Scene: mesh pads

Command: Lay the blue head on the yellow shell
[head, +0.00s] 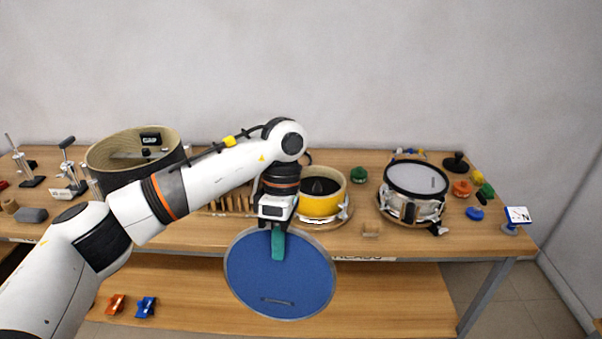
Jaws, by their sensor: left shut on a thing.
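The blue head (312,285) is a large round disc with a pale rim and a small dark handle-like mark low on its face. My left gripper (278,243) is shut on the blue head near its top edge. The head hangs tilted in front of the table's front edge, its face toward the camera. The yellow shell (320,206) stands on a round wooden base on the table, behind and a little right of the gripper. Its open top shows a dark inside, and my left wrist hides its left side. My right gripper is out of view.
A drum with a grey head (416,179) stands right of the yellow shell. A large open wooden shell (133,143) stands at the left. Small coloured knobs (461,188) lie at the right. Orange and blue clamps (146,307) lie on the lower shelf. A wall is behind the table.

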